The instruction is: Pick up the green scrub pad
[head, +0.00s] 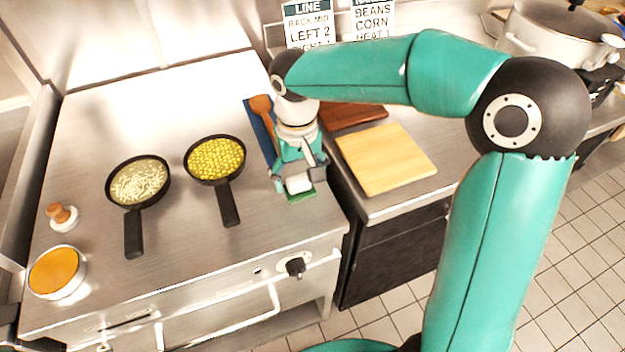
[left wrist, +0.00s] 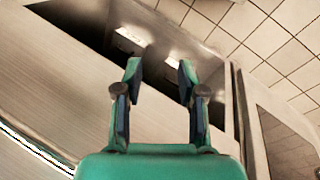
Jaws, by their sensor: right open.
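The green scrub pad (head: 303,198) lies on the steel top near its front right corner, partly hidden by my right gripper. My right gripper (head: 298,185) points down right over the pad, with its fingers apart on either side of a pale patch. I cannot tell whether the fingertips touch the pad. My left gripper (left wrist: 159,85) is open and empty in the left wrist view. It does not show in the head view.
Left of the pad are a pan of yellow food (head: 215,158) and a pan of pale shreds (head: 139,183). A wooden spoon (head: 262,108) lies on a blue strip behind my right gripper. A light cutting board (head: 386,160) lies on the right counter.

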